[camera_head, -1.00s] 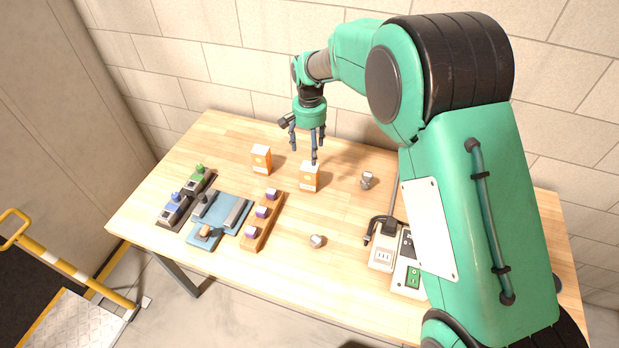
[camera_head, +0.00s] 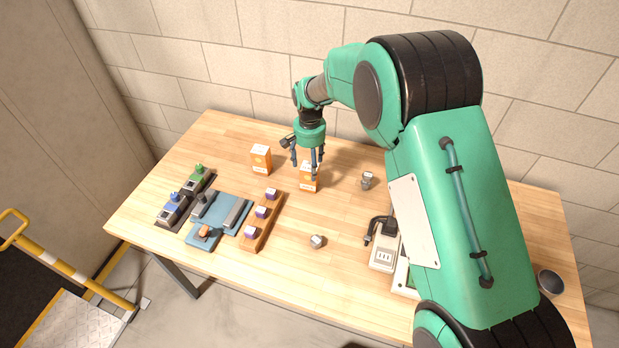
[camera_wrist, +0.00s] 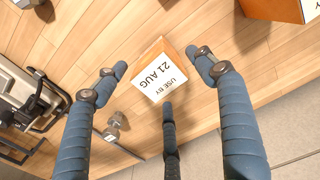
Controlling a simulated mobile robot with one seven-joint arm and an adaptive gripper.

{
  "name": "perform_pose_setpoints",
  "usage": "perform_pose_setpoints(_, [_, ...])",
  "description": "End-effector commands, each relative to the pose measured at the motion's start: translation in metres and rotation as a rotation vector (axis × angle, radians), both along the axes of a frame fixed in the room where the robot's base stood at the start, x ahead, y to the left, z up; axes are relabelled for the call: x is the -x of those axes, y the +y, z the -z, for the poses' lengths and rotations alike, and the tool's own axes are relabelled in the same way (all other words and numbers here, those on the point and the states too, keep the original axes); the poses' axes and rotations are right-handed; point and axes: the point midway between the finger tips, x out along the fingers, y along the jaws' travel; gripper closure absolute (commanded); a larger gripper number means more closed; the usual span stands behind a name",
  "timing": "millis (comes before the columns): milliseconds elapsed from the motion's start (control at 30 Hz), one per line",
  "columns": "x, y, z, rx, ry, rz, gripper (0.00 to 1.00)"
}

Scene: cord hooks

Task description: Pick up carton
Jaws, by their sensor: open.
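Two orange-and-white cartons stand upright on the wooden table. One carton (camera_head: 308,181) is right under my gripper (camera_head: 309,164), its upper part partly hidden by the fingers. The other carton (camera_head: 261,159) stands to the left. In the wrist view the near carton (camera_wrist: 160,72) shows its white top marked "USE BY 21 AUG", lying between the open blue fingers of my gripper (camera_wrist: 158,85). The fingers are spread around it and do not visibly grip it. Part of an orange carton (camera_wrist: 275,9) also shows at the wrist view's top right.
A wooden rack (camera_head: 262,222) with several purple-and-white blocks and a blue tray (camera_head: 229,211) lie to the left. Small grey metal pieces (camera_head: 367,180) (camera_head: 318,241) lie on the right and in front. A socket block (camera_head: 383,257) is partly hidden by my arm.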

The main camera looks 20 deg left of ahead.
Motion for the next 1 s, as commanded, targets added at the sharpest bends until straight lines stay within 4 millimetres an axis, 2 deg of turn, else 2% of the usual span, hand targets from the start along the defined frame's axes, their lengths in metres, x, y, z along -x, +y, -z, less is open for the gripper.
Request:
perform_pose_setpoints(167, [0.000,0.000,0.008,0.000,0.000,0.000,0.30])
perform_pose_setpoints(400, [0.002,-0.001,0.036,0.001,0.002,0.000,0.30])
perform_pose_setpoints(600, [0.002,0.000,0.050,0.000,0.001,0.000,0.30])
perform_pose_setpoints(1000, [0.002,0.000,0.052,0.000,0.000,0.000,0.30])
